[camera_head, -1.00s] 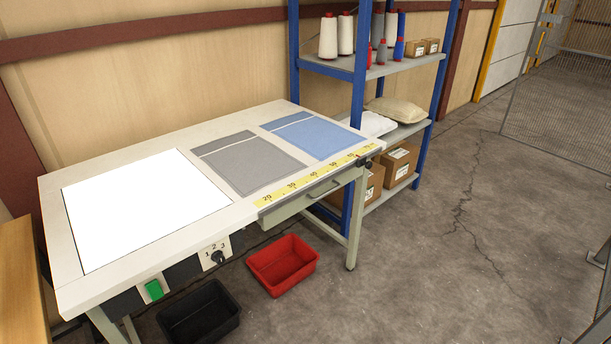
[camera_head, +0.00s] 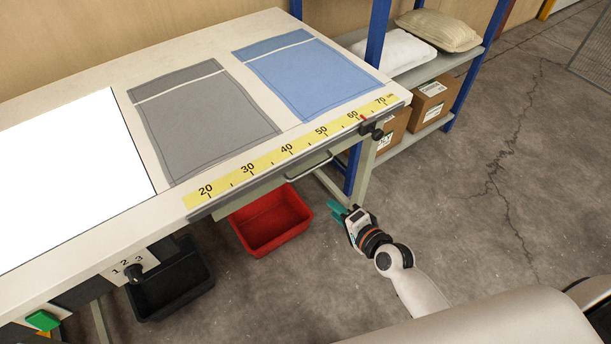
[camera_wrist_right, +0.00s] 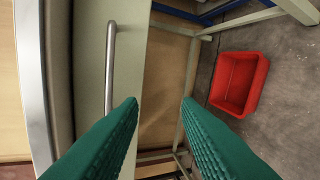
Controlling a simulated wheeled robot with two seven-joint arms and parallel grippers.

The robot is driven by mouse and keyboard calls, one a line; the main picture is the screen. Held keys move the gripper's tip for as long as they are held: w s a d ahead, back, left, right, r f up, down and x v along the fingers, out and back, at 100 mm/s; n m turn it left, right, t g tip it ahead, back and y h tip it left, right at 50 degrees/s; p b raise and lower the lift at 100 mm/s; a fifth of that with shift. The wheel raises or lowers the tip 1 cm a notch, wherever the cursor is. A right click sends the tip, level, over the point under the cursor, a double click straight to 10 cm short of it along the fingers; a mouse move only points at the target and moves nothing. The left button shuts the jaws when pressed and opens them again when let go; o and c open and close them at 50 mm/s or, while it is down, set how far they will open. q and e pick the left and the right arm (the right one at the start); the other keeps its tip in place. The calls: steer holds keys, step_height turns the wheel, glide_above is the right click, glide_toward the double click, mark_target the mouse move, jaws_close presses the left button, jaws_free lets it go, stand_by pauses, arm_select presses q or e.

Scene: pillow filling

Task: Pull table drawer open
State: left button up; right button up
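The table drawer (camera_wrist_right: 128,70) has a pale front under the tabletop, and it looks closed. Its metal bar handle (camera_head: 309,167) shows below the yellow ruler strip, and it also shows in the right wrist view (camera_wrist_right: 110,68) at upper left. My right gripper (camera_head: 338,211) is in front of the table, to the lower right of the handle and apart from it. In the right wrist view its two green fingers (camera_wrist_right: 160,105) are spread with nothing between them. The handle lies ahead, towards the left finger. My left gripper is not in view.
The white table (camera_head: 90,68) carries a grey cover (camera_head: 200,120) and a blue cover (camera_head: 310,80). A red bin (camera_head: 270,220) and a black bin (camera_head: 170,285) stand on the floor below. A shelf with boxes (camera_head: 433,100) is at right. A black knob (camera_head: 372,131) sits at the table corner.

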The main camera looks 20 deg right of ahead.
steer(key=m+t+y, duration=0.1)
glide_toward(305, 173)
steer(key=x, duration=0.5)
steer(key=b+x, duration=0.1)
steer(key=x, duration=0.4)
steer(key=shift+w+d+f, duration=0.15)
steer(key=shift+w+f, duration=0.1)
steer(key=shift+w, duration=0.05)
steer(key=shift+c, duration=0.3)
jaws_close()
